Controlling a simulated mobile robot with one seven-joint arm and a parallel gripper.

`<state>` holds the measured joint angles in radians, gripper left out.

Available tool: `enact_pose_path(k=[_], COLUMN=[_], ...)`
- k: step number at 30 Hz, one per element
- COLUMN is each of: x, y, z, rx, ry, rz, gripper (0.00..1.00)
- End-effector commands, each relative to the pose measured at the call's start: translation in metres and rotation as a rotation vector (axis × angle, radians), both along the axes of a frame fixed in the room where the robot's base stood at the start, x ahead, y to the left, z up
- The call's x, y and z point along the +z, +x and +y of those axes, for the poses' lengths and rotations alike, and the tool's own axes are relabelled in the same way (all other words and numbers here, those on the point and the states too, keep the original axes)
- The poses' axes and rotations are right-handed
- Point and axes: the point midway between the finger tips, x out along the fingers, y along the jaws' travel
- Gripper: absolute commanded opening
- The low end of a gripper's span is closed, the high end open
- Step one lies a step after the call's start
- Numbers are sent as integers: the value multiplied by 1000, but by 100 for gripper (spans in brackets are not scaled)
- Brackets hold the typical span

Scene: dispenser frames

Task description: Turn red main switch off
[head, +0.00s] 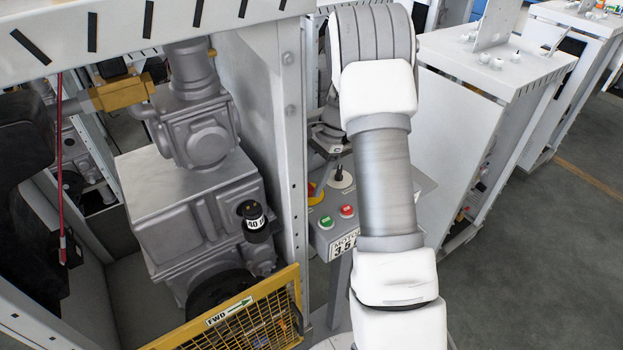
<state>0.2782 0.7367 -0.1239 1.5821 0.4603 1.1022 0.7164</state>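A red and yellow switch (315,193) shows on the grey control box (322,240), left of my arm. It is small and partly covered, so its handle position is unclear. A green button (326,222) and a red button (347,211) sit in front of it, and a black knob (341,178) stands to its right. My gripper (327,150) appears as grey parts just above the switch, largely hidden behind my arm. I cannot tell whether it touches the switch or whether its fingers are open.
A grey metal pump unit (195,210) stands inside the frame at left, beside a tall post (290,130). A yellow mesh guard (245,318) is at the bottom. White cabinets (480,60) stand at right, with clear floor (540,270) in front of them.

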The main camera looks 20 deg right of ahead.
Motion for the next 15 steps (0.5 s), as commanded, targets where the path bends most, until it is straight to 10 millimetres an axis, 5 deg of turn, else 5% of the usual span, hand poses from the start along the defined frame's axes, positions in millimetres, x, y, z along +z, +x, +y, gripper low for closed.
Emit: enact_pose_path(k=[6, 7, 11, 15], x=[1, 1, 0, 0], y=[0, 0, 0, 0], z=[0, 0, 0, 0], rx=[4, 4, 3, 2], ry=[-1, -1, -1, 0], rz=[-2, -2, -1, -1], gripper=[14, 74, 97, 100])
